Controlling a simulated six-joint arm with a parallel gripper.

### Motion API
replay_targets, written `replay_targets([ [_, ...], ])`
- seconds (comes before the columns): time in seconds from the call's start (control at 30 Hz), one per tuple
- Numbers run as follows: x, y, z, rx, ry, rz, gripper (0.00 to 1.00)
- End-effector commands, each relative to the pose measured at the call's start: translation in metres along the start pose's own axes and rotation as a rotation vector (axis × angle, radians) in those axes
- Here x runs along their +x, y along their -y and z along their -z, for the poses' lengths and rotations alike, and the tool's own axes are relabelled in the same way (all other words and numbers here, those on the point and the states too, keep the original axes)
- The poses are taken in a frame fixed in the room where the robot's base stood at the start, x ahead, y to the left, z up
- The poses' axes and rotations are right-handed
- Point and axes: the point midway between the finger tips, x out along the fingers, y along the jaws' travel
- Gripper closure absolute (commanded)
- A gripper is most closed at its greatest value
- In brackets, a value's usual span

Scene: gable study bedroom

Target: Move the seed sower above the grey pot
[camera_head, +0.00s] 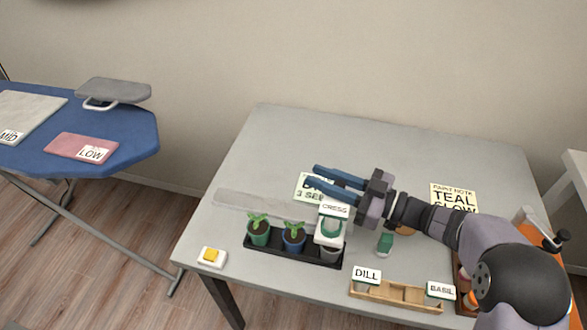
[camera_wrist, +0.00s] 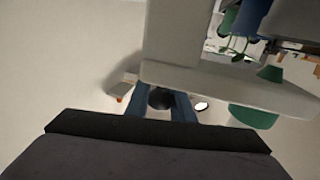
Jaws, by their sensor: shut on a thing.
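My gripper (camera_head: 318,174) has blue fingers pointing left over the table, behind and above the row of pots. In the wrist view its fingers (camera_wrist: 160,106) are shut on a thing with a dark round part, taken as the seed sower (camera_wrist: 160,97). Most of the sower is hidden, and its outline is unclear in the head view. The grey pot (camera_head: 331,253) is at the right end of the black tray (camera_head: 290,254).
A green-potted seedling (camera_head: 258,231) and a blue-potted seedling (camera_head: 294,239) share the tray. A pale see-through strip (camera_head: 250,203) shows behind them. A wooden rack (camera_head: 400,294) with DILL and BASIL labels and a small green object (camera_head: 385,243) are nearby. The table's back is clear.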

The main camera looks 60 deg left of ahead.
Motion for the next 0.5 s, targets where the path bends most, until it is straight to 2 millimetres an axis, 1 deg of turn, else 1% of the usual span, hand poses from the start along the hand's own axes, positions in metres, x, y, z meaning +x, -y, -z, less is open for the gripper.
replay_targets([
  [0.03,-0.0071,-0.0026,0.0012,-0.001,-0.001,-0.004,1.0],
  [0.1,-0.0119,-0.0035,0.0009,-0.001,-0.001,-0.004,1.0],
  [0.4,-0.0144,-0.0041,-0.0001,0.0,0.001,-0.005,1.0],
  [0.43,-0.0145,-0.0042,-0.0002,0.0,0.001,-0.005,0.74],
  [0.5,-0.0142,-0.004,-0.0002,0.0,0.001,-0.004,0.6],
])
